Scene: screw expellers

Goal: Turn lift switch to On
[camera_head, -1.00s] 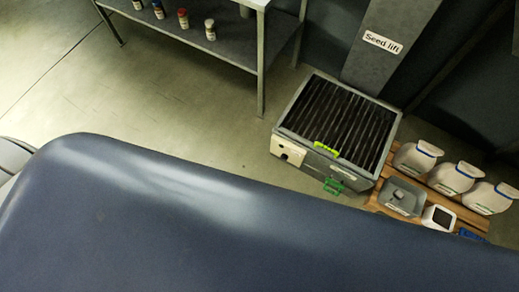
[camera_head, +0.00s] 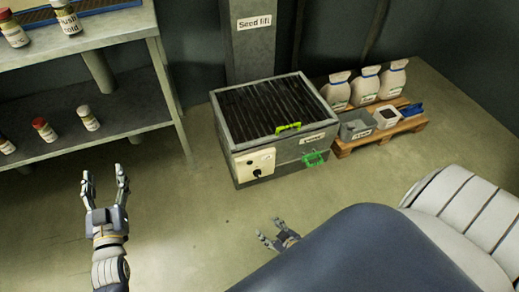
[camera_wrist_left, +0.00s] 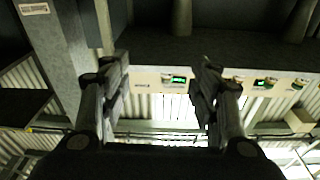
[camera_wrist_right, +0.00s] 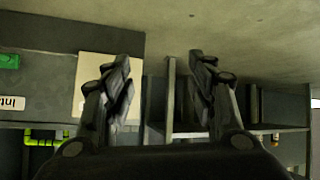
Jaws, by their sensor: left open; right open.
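The seed lift's hopper box (camera_head: 225,125) stands on the floor, with a slatted top and a "Seed lift" column (camera_head: 254,50) behind it. A pale control panel (camera_head: 254,163) with a black switch (camera_head: 257,172) is on its front left. The switch's setting is too small to read. My left gripper (camera_head: 105,172) is open and empty, left of the box and apart from it. My right gripper (camera_head: 268,229) is open and empty, in front of and below the panel. In the right wrist view the pale panel (camera_wrist_right: 92,75) shows partly behind a finger; the switch is hidden there.
A metal shelf table (camera_head: 110,125) with several bottles stands at the left. A pallet (camera_head: 385,136) with white sacks (camera_head: 365,84) and grey containers stands right of the box. A green handle (camera_head: 314,159) sits on the box front. Floor before the box is clear.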

